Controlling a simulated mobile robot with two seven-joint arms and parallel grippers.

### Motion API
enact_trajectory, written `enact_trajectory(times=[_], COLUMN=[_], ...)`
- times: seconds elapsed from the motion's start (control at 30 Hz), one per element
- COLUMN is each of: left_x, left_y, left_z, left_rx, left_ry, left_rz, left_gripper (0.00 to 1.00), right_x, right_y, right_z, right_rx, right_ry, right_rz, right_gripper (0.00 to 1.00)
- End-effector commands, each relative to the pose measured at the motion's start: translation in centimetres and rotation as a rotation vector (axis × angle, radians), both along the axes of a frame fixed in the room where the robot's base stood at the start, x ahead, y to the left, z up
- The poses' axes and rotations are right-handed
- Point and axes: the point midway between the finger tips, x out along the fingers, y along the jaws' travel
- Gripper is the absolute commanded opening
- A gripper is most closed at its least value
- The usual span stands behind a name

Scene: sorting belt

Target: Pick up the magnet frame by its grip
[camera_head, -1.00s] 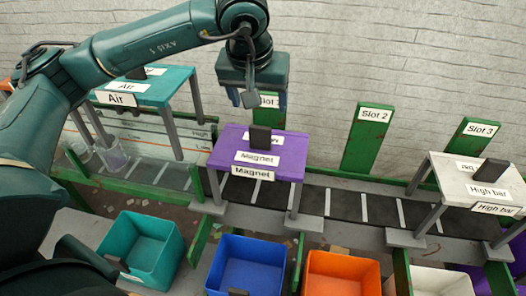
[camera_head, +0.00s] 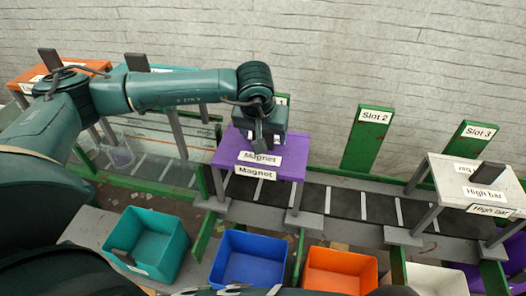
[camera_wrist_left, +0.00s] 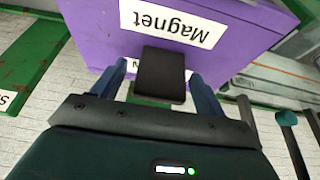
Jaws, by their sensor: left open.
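The magnet frame (camera_head: 290,168) is a purple table-like frame with grey legs and "Magnet" labels, standing over the belt. Its grip is a dark upright block (camera_wrist_left: 160,72) on the purple top (camera_wrist_left: 100,38), seen in the left wrist view. My left gripper (camera_head: 260,140) is above the frame's top in the head view, pointing down. In the left wrist view its blue fingers (camera_wrist_left: 152,85) are open, one on each side of the grip, with gaps visible. In the head view the gripper mostly hides the grip. My right gripper is not seen.
A white "High bar" frame (camera_head: 445,172) stands at the right. Teal (camera_head: 178,72) and orange (camera_head: 90,68) frames stand behind my left arm. Teal (camera_head: 165,225), blue (camera_head: 248,235) and orange (camera_head: 340,258) bins are in front. Green slot posts (camera_head: 367,140) rise behind the belt (camera_head: 345,200).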

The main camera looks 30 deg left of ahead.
Motion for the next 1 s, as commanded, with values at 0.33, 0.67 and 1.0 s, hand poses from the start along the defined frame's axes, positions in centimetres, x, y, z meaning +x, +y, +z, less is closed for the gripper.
enact_trajectory(times=[0.33,0.67,1.0], left_x=[0.06,0.06,0.07], left_y=[0.02,0.01,0.03], left_z=[-0.09,-0.06,-0.05], left_rx=[0.0,0.0,0.0], left_ry=[-0.001,-0.001,-0.001], left_rz=[0.0,0.0,0.0], left_gripper=[0.63,0.36,0.08], right_x=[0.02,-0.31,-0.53], right_y=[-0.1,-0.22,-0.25], right_z=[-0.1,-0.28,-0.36], right_rx=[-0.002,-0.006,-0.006], right_ry=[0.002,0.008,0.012], right_rz=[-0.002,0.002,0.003], right_gripper=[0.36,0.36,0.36])
